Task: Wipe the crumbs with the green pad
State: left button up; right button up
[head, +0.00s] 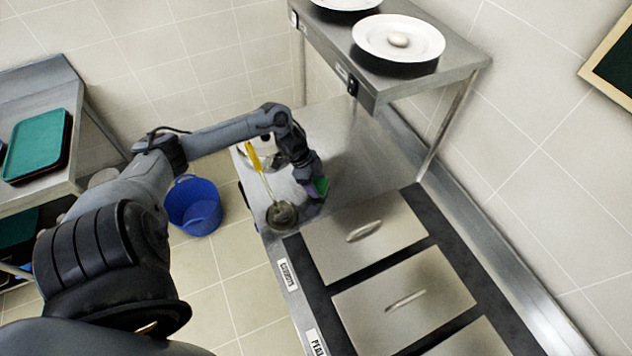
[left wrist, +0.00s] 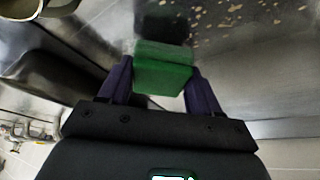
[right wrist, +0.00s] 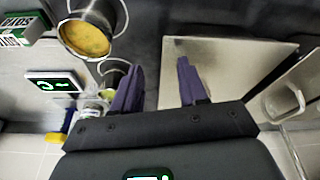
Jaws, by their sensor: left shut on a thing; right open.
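My left gripper (head: 314,184) is over the steel counter (head: 345,150) in the head view and shut on the green pad (head: 321,186). In the left wrist view the green pad (left wrist: 163,68) sits between the two purple fingers, just above or on the counter; I cannot tell if it touches. Tan crumbs (left wrist: 232,10) lie scattered on the steel at the top right of that view, beyond the pad. My right gripper (right wrist: 160,72) is open and empty in the right wrist view; it does not show in the head view.
A ladle (head: 282,213) with a yellow handle lies close left of the left gripper. Lidded wells (head: 375,240) stand in front. An overhead shelf (head: 440,75) holds white plates (head: 398,38). A blue bucket (head: 193,205) is on the floor. A pot of yellow food (right wrist: 85,38) is near the right gripper.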

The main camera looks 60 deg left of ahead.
dwell(0.5)
pick_arm(q)
jog(key=shift+f+b, duration=0.55)
jog(key=shift+f, duration=0.45)
jog(key=shift+a, duration=0.1)
